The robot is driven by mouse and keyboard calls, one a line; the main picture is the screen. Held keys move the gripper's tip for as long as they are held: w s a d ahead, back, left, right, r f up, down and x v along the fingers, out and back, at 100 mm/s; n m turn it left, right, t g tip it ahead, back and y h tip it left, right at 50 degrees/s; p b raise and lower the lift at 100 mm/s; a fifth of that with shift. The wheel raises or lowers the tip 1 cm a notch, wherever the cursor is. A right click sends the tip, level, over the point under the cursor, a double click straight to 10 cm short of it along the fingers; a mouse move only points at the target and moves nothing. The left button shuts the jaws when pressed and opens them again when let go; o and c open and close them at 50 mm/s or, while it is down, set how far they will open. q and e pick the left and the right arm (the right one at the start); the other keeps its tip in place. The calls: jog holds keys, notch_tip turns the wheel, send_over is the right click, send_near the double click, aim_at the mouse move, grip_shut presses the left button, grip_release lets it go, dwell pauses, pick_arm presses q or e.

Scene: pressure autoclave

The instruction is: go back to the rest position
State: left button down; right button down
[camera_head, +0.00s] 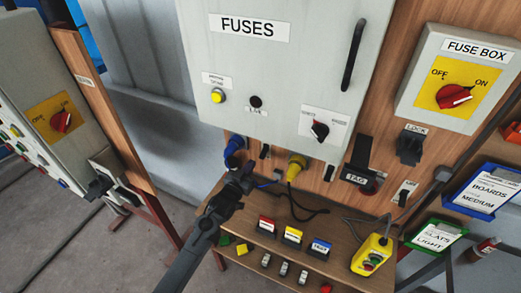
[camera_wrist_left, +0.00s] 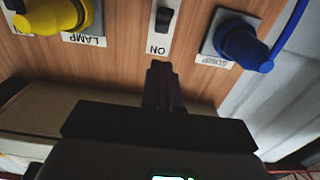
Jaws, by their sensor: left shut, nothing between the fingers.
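My left gripper (camera_head: 243,172) reaches up from the bottom of the head view to just below the fuses cabinet, close to the blue plug (camera_head: 234,146). Its fingers are shut with nothing between them. In the left wrist view the shut fingers (camera_wrist_left: 163,84) point at the wooden panel below a switch (camera_wrist_left: 163,20) labelled ON. The blue plug (camera_wrist_left: 240,46) is to their right and the yellow plug (camera_wrist_left: 58,14) to their left, both apart from the fingers. My right gripper is in neither view.
The grey fuses cabinet (camera_head: 280,75) hangs above the gripper. Below it a wooden shelf (camera_head: 290,215) carries several coloured labelled blocks and a yellow pendant control (camera_head: 371,255). A fuse box (camera_head: 455,75) is at the right. Open floor (camera_head: 120,255) lies at the lower left.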

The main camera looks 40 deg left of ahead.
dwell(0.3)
pick_arm(q)
jog(key=s+d+f+m+g+h, duration=0.1)
jog(key=s+d+f, duration=0.1)
jog(key=s+f, duration=0.5)
jog(key=s+d+f+m+g+h, duration=0.25)
jog(key=s+d+g, duration=0.55)
jog(key=s+d, duration=1.05)
jog(key=s+r+g, duration=0.4)
jog(key=s, duration=0.5)
notch_tip(320, 180, up, 24)
jog(key=s+g+p, duration=0.1)
jog(key=p, duration=2.3)
jog(key=shift+a+f+m, duration=0.25)
jog(key=shift+a+m, duration=0.1)
jog(key=shift+m, duration=0.1)
jog(key=shift+h, duration=0.25)
